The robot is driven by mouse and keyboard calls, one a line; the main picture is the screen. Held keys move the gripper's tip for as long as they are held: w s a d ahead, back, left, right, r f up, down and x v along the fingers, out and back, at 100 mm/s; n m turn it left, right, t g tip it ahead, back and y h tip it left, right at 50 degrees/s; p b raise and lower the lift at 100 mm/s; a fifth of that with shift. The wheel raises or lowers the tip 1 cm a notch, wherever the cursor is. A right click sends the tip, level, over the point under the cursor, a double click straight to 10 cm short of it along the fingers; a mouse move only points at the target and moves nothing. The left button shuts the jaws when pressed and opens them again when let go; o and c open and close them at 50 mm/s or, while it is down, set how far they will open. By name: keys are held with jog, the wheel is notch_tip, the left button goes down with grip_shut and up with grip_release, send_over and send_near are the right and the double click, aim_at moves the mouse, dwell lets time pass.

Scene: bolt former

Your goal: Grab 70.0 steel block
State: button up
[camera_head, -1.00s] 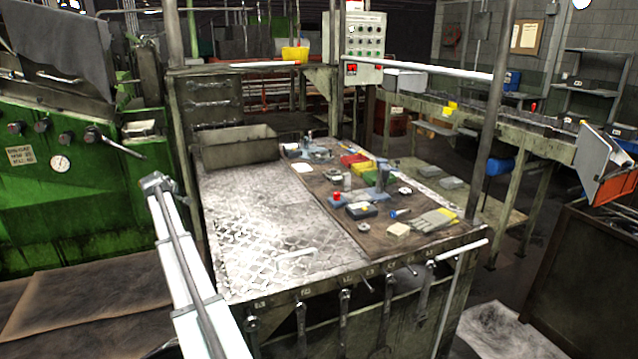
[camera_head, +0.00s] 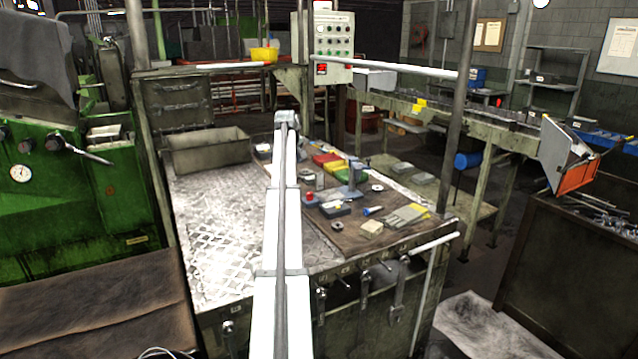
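My arm reaches forward over the workbench (camera_head: 210,238) as a long white and grey link. The grey far end of the arm, where my gripper (camera_head: 287,118) would be, is small, and no fingers can be made out. No block with a readable 70.0 mark shows. On the brown mat (camera_head: 335,240) lie several small items, among them a grey flat block (camera_head: 405,214), a pale block (camera_head: 371,228) and a dark block with a yellow top (camera_head: 335,209). I cannot tell which is the steel block. The arm hides part of the bench.
An open metal bin (camera_head: 208,152) stands at the bench's back left. A post (camera_head: 459,120) and a white rail (camera_head: 400,67) border the bench. A green machine (camera_head: 70,195) stands left.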

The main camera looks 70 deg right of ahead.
aim_at(318, 180)
jog(key=s+d+r+m+t+y, duration=0.1)
jog(key=s+m, duration=0.1)
jog(key=s, duration=0.4)
jog(key=s+d+r+m+t+y, duration=0.1)
jog(key=s+d+r, duration=0.1)
jog(key=s, duration=0.5)
jog(key=shift+y, duration=0.3)
jog(key=x, duration=1.4)
jog(key=shift+a+f, duration=0.1)
jog(key=shift+a, duration=0.2)
grip_shut()
